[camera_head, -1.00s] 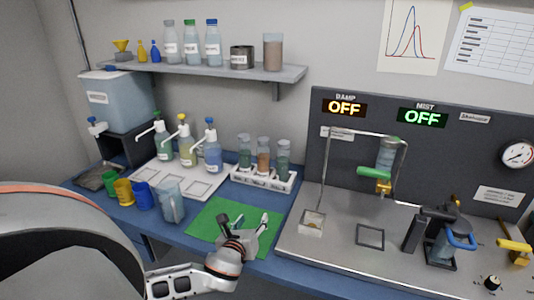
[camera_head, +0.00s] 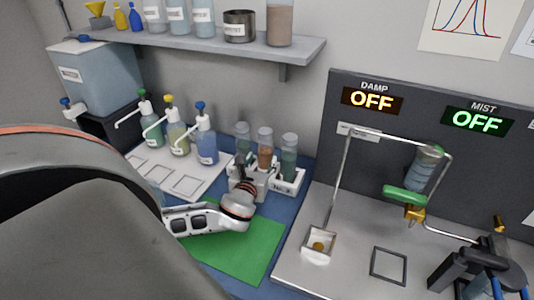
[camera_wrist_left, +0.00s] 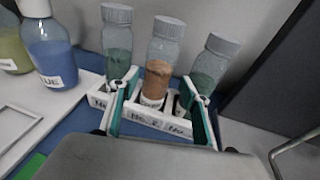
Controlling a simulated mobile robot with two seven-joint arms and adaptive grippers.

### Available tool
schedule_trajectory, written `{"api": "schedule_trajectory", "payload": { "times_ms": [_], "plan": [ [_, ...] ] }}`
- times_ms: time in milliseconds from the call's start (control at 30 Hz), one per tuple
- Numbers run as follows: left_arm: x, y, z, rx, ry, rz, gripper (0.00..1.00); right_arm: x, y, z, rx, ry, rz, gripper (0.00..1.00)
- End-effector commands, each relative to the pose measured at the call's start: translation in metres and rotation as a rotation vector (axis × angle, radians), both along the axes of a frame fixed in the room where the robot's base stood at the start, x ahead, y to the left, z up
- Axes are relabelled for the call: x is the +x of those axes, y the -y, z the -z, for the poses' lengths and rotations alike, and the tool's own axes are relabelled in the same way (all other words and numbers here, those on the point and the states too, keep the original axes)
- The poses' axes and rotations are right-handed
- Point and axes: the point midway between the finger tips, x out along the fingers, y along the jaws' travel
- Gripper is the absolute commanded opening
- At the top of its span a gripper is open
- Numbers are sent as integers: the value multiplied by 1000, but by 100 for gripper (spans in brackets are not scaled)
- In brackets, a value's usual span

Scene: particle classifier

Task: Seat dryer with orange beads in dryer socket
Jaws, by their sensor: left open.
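The dryer with orange beads (camera_head: 265,148) is the middle one of three capped clear tubes standing upright in a white rack (camera_head: 287,187). It also shows in the left wrist view (camera_wrist_left: 160,60), with orange beads in its lower part. My left gripper (camera_head: 243,186) is at the front of the rack. In the left wrist view its fingers (camera_wrist_left: 161,82) are spread, one to each side of the orange dryer. I cannot tell whether they touch it. Which part is the dryer socket is not clear. My right gripper is not in view.
Dryers with green beads stand left (camera_head: 243,140) and right (camera_head: 289,155) of the orange one, close to my fingers. Pump bottles (camera_head: 206,145) stand to the left. A green mat (camera_head: 250,250) lies in front. The steel bench at right carries a wire frame (camera_head: 340,185) and a green-handled valve (camera_head: 404,195).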

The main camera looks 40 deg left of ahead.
Motion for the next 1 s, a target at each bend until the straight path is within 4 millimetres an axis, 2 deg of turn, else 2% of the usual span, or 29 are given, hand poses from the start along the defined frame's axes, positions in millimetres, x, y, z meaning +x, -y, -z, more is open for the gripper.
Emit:
{"api": "schedule_trajectory", "payload": {
  "times_ms": [500,833,867,1000],
  "plan": [
    [54,-31,7,-1,0,-1,46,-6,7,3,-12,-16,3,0],
    [60,-35,10,-1,0,0,46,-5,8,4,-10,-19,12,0],
    [60,-35,10,-1,0,0,44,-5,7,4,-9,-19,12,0],
    [60,-35,10,-1,0,0,7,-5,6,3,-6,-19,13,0]
  ]
}}
